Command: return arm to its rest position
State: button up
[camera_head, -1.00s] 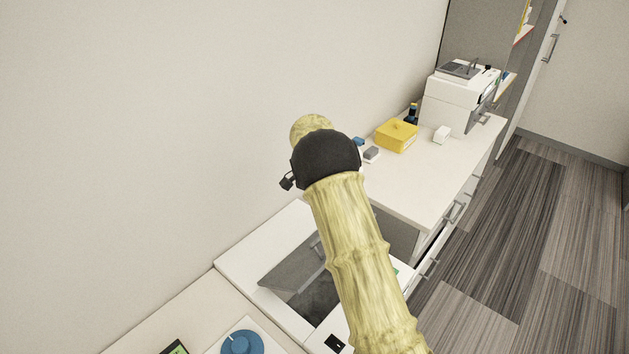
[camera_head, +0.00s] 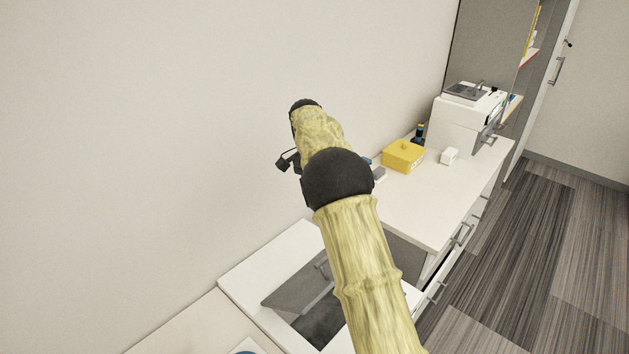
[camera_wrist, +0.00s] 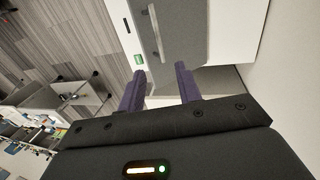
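My arm, with its yellow bamboo-like links and black joints, reaches up through the middle of the head view. My gripper (camera_wrist: 160,70) shows in the wrist view with two purple fingers spread apart. I see nothing held between them. In the head view the fingers cannot be made out; a small dark part (camera_head: 287,161) shows beside the far links, against the wall.
Below my arm is a white unit (camera_head: 262,262) with a raised grey lid (camera_head: 297,289) and a dark opening. A counter (camera_head: 432,205) at right holds a yellow box (camera_head: 403,157), a small white box (camera_head: 449,155) and a white machine (camera_head: 466,118). Striped floor is clear at right.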

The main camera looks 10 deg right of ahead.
jog(key=s+d+f+n+t, duration=0.1)
jog(key=s+n, duration=0.2)
jog(key=s, duration=0.7)
jog(key=s+d+f+n+t+y, duration=0.1)
jog(key=s+d+f+n+t, duration=0.1)
jog(key=s, duration=0.8)
jog(key=s+d+f+n+t, duration=0.1)
jog(key=s+n, duration=0.3)
jog(key=s, duration=0.5)
jog(key=shift+s+d+f+n+y, duration=0.3)
jog(key=shift+s+d+f+n, duration=0.1)
grip_shut()
jog(key=w+a+f+m+y+p, duration=0.1)
jog(key=w+f+m+y+p, duration=0.2)
jog(key=m, duration=0.5)
jog(key=w+f+m+y, duration=0.3)
jog(key=w+m+y, duration=0.15)
jog(key=m, duration=0.35)
jog(key=w+d+f+m+t+p, duration=0.1)
jog(key=w+d+f+m+t, duration=0.1)
jog(key=w+d+m+t, duration=0.5)
jog(key=w+d+m, duration=0.1)
jog(key=w+m, duration=0.1)
jog(key=m, duration=0.3)
jog(key=shift+w+d+f, duration=0.25)
jog(key=shift+w, duration=0.1)
